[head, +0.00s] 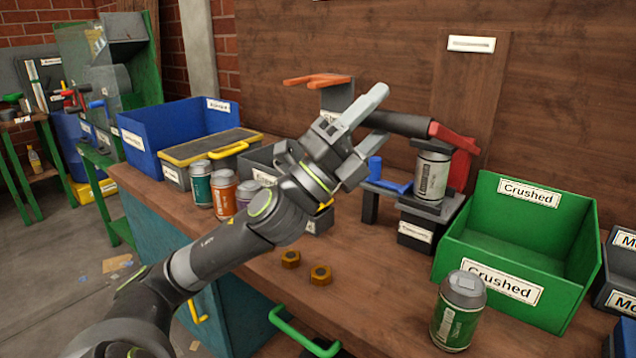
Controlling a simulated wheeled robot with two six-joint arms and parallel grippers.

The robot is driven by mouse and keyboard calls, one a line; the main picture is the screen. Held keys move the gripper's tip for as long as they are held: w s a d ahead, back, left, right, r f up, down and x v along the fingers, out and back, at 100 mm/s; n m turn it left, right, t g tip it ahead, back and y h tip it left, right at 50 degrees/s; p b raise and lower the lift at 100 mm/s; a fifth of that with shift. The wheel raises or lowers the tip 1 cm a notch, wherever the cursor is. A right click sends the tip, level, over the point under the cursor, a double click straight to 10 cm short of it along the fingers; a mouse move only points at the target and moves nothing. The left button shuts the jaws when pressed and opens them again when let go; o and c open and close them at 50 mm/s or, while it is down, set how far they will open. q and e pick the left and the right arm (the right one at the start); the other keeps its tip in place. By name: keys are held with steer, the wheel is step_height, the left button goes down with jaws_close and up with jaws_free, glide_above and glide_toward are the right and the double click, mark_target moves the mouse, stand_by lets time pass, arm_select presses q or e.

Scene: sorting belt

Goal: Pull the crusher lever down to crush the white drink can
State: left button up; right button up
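The white drink can (432,176) stands upright in the crusher (461,166), under a dark grey press plate. The crusher's lever (402,124) has a red arm and a black grip that points left, roughly level, above the can's left side. My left gripper (371,137) is at the free left end of the grip. Its two grey fingers are apart, one above and one below the grip's end in the picture. I cannot tell whether they touch it, and the grip's tip is partly hidden. My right gripper is not in view.
A green "Crushed" bin (520,235) stands right of the crusher. A green can (458,311) stands before it. Several cans (224,192) stand left behind my arm. Two brass nuts (320,274) lie on the bench. A blue bin (180,130) is at the back left.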

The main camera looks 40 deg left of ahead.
arm_select(q)
steer(key=shift+b+v, duration=0.95)
steer(key=shift+v, duration=0.55)
steer(key=shift+b+v, duration=0.45)
steer(key=shift+v, duration=0.55)
steer(key=shift+s+a+f, duration=0.15)
steer(key=shift+s+f, duration=0.05)
steer(key=shift+s, duration=0.05)
steer(key=shift+p+v, duration=1.25)
steer(key=shift+v, duration=1.65)
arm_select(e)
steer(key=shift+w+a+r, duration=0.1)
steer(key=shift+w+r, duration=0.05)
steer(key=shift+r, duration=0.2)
arm_select(q)
steer(key=shift+c, duration=0.4)
